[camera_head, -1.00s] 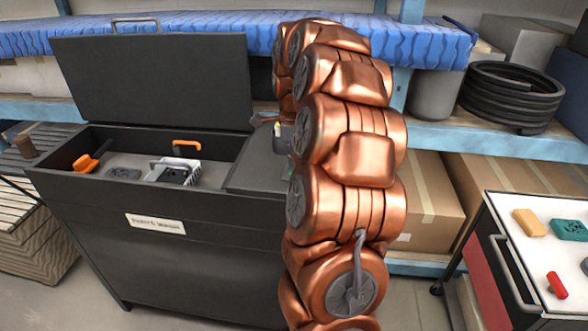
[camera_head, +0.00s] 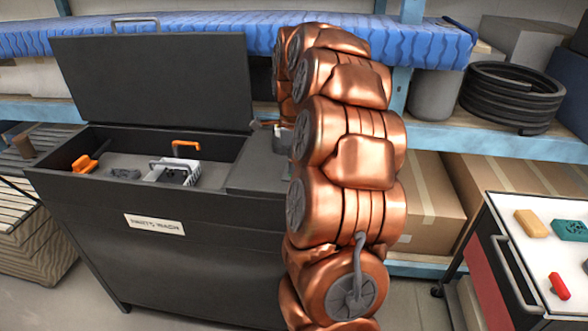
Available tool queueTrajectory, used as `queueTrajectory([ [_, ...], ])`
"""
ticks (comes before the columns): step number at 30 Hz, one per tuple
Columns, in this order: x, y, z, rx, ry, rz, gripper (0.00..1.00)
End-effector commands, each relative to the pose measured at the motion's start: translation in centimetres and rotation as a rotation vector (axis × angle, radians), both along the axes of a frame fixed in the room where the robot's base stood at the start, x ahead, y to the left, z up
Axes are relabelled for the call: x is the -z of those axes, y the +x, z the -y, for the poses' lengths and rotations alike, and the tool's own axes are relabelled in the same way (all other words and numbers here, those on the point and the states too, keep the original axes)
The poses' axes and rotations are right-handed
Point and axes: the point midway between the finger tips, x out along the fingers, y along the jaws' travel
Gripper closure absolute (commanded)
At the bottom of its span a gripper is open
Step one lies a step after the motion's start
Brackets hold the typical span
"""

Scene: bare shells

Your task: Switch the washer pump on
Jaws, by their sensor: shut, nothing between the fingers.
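The parts washer (camera_head: 215,245) is a dark cabinet with a label plate on its front and its lid (camera_head: 155,85) standing open. In its basin lie a grey basket-like part (camera_head: 178,174) with handles, an orange-handled tool (camera_head: 84,164) and a dark lump (camera_head: 124,174). My arm stands in front of the washer's right end. Only a grey sliver of my gripper (camera_head: 280,139) shows at the arm's left edge, above the right deck of the washer; its fingertips are mostly hidden. It appears shut and empty. I cannot make out a pump switch.
A shelf with a blue-wrapped slab (camera_head: 200,38) runs behind the washer. A coiled black hose (camera_head: 512,92) and cardboard boxes (camera_head: 425,200) are at right. A white-topped cart (camera_head: 540,245) with small coloured items stands at front right. Slatted wood stacks (camera_head: 35,240) are at left.

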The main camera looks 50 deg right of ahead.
Motion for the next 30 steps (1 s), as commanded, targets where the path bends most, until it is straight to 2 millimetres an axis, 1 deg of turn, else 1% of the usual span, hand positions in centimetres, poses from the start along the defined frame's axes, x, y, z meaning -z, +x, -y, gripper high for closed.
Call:
queueTrajectory([
  [4,0.2,0.0,0.0,0.0,0.0,0.0,1.0],
  [10,-0.2,0.0,0.1,0.001,-0.002,0.001,1.0],
  [30,-4.5,0.1,0.1,0.0,-0.003,0.003,1.0],
])
